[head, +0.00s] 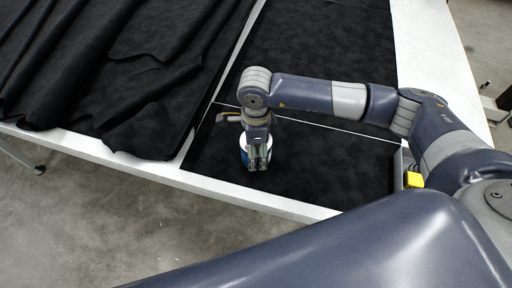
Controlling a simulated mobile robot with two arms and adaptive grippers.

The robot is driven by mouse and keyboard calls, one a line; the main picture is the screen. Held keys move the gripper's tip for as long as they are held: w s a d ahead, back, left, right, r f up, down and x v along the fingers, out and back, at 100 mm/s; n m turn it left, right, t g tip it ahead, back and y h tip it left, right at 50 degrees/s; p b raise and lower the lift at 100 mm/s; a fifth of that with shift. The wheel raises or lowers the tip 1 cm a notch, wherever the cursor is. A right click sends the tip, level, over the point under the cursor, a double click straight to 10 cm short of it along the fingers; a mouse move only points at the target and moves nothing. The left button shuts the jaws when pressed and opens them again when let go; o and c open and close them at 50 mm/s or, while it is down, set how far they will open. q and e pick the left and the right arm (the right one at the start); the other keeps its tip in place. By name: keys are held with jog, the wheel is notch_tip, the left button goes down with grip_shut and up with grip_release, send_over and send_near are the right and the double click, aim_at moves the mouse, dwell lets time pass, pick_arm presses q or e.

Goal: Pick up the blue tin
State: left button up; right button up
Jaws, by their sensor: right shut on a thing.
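The blue tin (244,156) is a small can with a blue side and a white or pale upper part. It is at the near part of the dark sheet on the table. My right gripper (257,166) reaches down over it from above and is shut on it. The gripper hides much of the tin's right side. I cannot tell whether the tin touches the sheet or is slightly lifted. My left gripper is not in view.
The white table (210,184) carries flat dark panels and a crumpled black cloth (130,75) on the left. A yellow block (414,180) is at the table's right edge. Concrete floor lies in front.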

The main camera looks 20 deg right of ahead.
jog(key=shift+r, duration=0.15)
jog(key=shift+w+r+b, duration=0.1)
jog(key=shift+r+b, duration=0.1)
jog(key=shift+b, duration=0.1)
jog(key=r+b, duration=0.1)
jog(key=s+r+b, duration=0.1)
jog(key=shift+r, duration=0.3)
jog(key=s+b, duration=0.1)
jog(key=s, duration=0.3)
jog(key=s+r+b, duration=0.1)
jog(key=s+b, duration=0.1)
jog(key=s, duration=0.3)
jog(key=s+b, duration=0.1)
jog(key=s, duration=0.4)
jog(key=shift+a+r+b, duration=0.25)
jog(key=shift+a+b, duration=0.1)
jog(key=shift+s+r, duration=0.15)
jog(key=shift+s, duration=0.45)
